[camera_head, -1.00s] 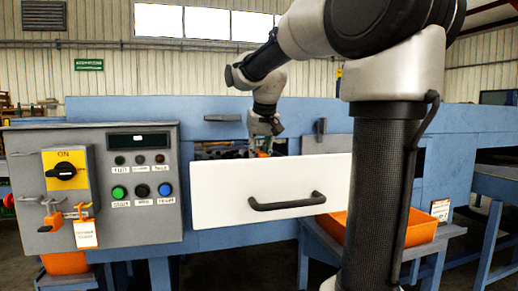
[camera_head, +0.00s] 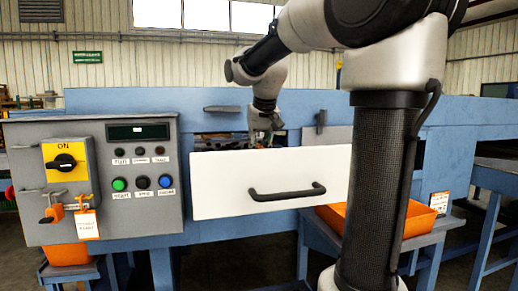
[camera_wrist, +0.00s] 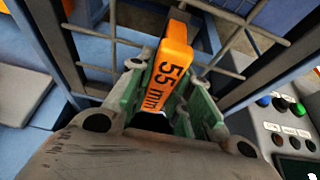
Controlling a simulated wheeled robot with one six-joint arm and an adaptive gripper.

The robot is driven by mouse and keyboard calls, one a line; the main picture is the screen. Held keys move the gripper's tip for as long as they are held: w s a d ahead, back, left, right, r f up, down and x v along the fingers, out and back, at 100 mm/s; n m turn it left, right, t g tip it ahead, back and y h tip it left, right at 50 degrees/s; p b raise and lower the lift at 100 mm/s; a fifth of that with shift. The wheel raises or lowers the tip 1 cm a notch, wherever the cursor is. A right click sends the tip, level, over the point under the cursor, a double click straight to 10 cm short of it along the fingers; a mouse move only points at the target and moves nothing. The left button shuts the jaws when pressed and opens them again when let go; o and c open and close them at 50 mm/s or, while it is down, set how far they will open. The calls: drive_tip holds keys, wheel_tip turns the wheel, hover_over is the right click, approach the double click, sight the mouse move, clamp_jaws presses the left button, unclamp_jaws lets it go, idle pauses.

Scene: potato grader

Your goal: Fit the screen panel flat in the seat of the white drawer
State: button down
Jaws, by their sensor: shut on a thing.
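The white drawer (camera_head: 225,195) stands pulled out from the blue machine, with a dark handle on its front. My gripper (camera_head: 264,138) is just behind and above the drawer front, pointing down, and its fingertips are partly hidden by it. In the wrist view my gripper (camera_wrist: 158,112) is shut on an orange tab marked "55 mm" (camera_wrist: 172,75), between its green fingers. The tab belongs to the screen panel (camera_wrist: 235,45), whose grey wire grid spreads beyond it. The panel looks tilted in the wrist view. Its contact with the drawer seat cannot be told.
A grey control box (camera_head: 95,185) with a yellow switch and buttons is at the left. An orange crate (camera_head: 415,220) stands on a low blue stand at the right. The blue machine frame (camera_head: 460,125) closes around the drawer opening.

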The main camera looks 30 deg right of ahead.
drive_tip(key=shift+f, duration=0.1)
drive_tip(key=c, duration=1.2)
unclamp_jaws()
drive_tip(key=shift+c, duration=0.2)
drive_tip(key=shift+f, duration=0.1)
drive_tip(key=v, duration=1.1)
drive_tip(key=shift+s+a, duration=0.1)
drive_tip(key=shift+s+r, duration=0.15)
drive_tip(key=shift+r, duration=0.35)
